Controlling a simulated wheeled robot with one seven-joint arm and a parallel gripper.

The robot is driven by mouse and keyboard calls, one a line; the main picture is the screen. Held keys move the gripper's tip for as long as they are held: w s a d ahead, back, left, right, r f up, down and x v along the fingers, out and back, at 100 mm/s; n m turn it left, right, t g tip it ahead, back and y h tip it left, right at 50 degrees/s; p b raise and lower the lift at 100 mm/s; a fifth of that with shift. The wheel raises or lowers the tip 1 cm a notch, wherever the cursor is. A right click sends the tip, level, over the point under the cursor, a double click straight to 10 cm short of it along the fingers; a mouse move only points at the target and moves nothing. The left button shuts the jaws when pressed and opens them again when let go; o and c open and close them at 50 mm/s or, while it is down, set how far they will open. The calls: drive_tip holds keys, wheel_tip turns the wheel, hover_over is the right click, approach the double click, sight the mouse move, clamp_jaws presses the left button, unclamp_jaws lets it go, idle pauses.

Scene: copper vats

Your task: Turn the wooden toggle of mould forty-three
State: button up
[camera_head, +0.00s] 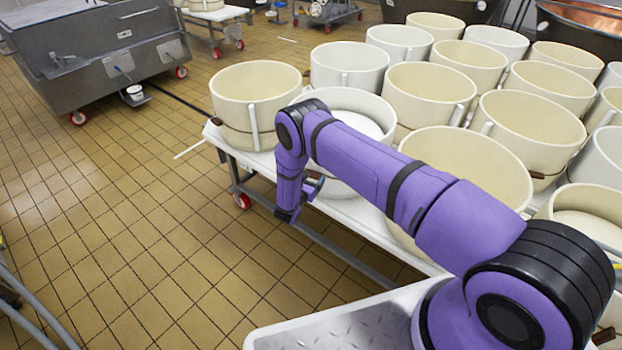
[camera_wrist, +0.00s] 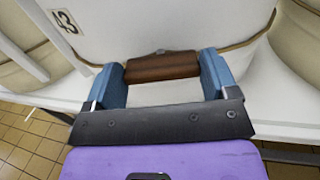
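Mould forty-three (camera_wrist: 160,25) is a pale round tub with a black "43" on a white tag (camera_wrist: 65,20) in the wrist view. Its brown wooden toggle (camera_wrist: 162,67) lies nearly level on a cord around the tub. My gripper (camera_wrist: 162,75) has its two blue fingers wide apart, one at each end of the toggle. The gaps at the ends look very small; I cannot tell whether the fingers touch it.
Several similar moulds crowd the white wheeled table (camera_head: 360,212), with one mould (camera_head: 255,95) close on the left. A grey metal vat (camera_head: 100,60) stands at the back left. The tiled floor (camera_head: 150,220) left of the table is mostly clear.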

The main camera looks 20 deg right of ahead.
drive_tip(key=shift+c, duration=0.9)
drive_tip(key=m, duration=0.8)
drive_tip(key=shift+s+d+m, duration=0.1)
drive_tip(key=shift+s+m, duration=0.05)
drive_tip(key=shift+m, duration=0.15)
drive_tip(key=m, duration=0.4)
drive_tip(key=shift+f, duration=0.15)
drive_tip(key=m, duration=0.5)
drive_tip(key=shift+f, duration=0.1)
drive_tip(key=shift+m, duration=0.3)
